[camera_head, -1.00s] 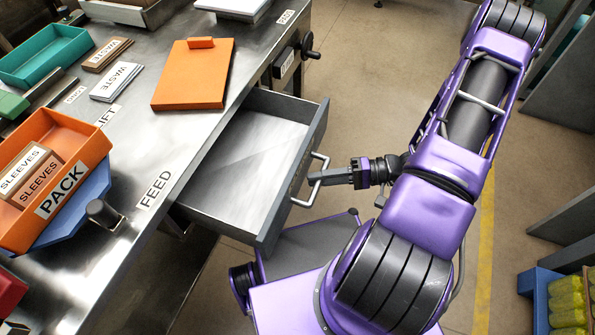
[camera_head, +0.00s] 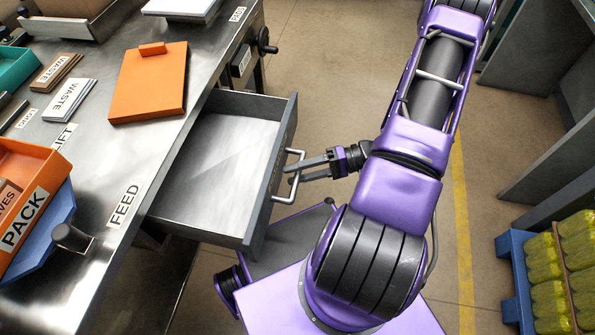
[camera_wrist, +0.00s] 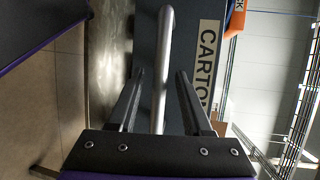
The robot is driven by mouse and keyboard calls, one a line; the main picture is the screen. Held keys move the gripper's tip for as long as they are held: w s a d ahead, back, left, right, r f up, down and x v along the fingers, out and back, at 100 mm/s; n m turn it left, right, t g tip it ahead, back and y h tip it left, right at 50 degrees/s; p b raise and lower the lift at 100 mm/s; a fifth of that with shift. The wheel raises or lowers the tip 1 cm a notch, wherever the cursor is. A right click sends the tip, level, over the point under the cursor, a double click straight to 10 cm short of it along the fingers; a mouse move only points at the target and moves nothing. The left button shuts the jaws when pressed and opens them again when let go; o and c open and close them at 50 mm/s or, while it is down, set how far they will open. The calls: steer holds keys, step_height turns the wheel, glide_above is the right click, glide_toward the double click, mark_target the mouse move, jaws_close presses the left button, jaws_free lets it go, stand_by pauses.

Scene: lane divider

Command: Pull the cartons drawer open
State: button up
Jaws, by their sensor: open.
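The cartons drawer (camera_head: 222,170) stands pulled out from the steel table, and its inside looks empty. Its front carries a silver bar handle (camera_head: 290,176). In the wrist view the handle (camera_wrist: 162,70) runs lengthwise between my two fingers, and a label starting "CARTO" (camera_wrist: 205,66) shows on the drawer front (camera_wrist: 180,50), partly cut off by a finger. My gripper (camera_head: 302,168) is open at the handle, with a finger on either side of the bar. In the wrist view my gripper's fingers (camera_wrist: 158,85) stand apart from the bar.
The steel table (camera_head: 120,165) holds an orange clipboard-like board (camera_head: 150,85), an orange PACK bin (camera_head: 35,170) and stacks of WASTE cards (camera_head: 68,98). A crank knob (camera_head: 266,42) juts from the table's side. Floor beyond the drawer is clear.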

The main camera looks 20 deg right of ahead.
steer(key=v, duration=1.7)
steer(key=shift+d, duration=0.25)
